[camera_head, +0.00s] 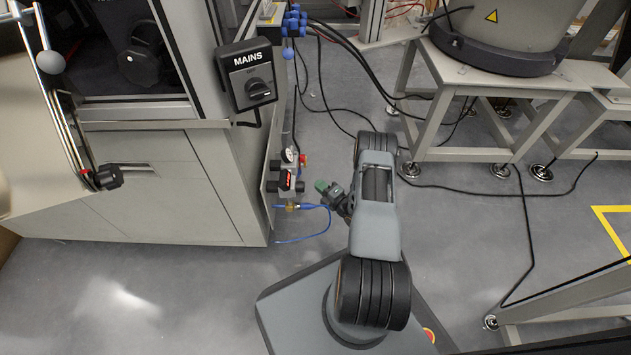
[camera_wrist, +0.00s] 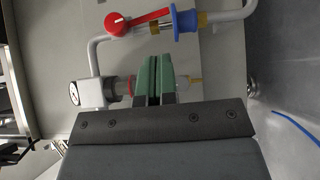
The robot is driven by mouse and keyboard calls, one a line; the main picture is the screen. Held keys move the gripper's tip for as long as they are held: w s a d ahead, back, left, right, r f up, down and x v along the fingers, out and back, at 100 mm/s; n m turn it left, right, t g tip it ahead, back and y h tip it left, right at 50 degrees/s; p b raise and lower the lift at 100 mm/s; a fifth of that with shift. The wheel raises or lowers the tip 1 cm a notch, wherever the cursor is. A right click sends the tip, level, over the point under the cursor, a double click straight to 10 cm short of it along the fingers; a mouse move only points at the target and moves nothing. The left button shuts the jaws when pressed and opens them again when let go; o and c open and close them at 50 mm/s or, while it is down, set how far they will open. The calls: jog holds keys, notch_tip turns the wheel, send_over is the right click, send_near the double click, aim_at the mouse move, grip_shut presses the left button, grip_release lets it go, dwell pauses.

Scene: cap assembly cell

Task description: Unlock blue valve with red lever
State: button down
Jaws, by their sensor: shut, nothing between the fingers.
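The blue valve (camera_wrist: 187,21) sits on a grey pipe at the top of the wrist view. The red lever (camera_wrist: 148,19) runs left from beside it, slightly tilted, to a round red end. My gripper (camera_wrist: 153,58) has green fingers pressed together with nothing between them. The fingertips appear just below the lever in the wrist view; whether they touch it cannot be told. In the head view my gripper (camera_head: 321,186) is to the right of the pipe assembly on the cabinet side. I cannot clearly make out the lever in the head view.
A blue hose (camera_head: 315,207) loops below the assembly. The grey cabinet (camera_head: 225,180) stands left, with the MAINS switch box (camera_head: 247,74) above.

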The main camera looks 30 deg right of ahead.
jog(key=w+a+n+t+b, duration=0.1)
jog(key=w+a+b, duration=0.2)
jog(key=w, duration=0.5)
jog(key=shift+w, duration=0.25)
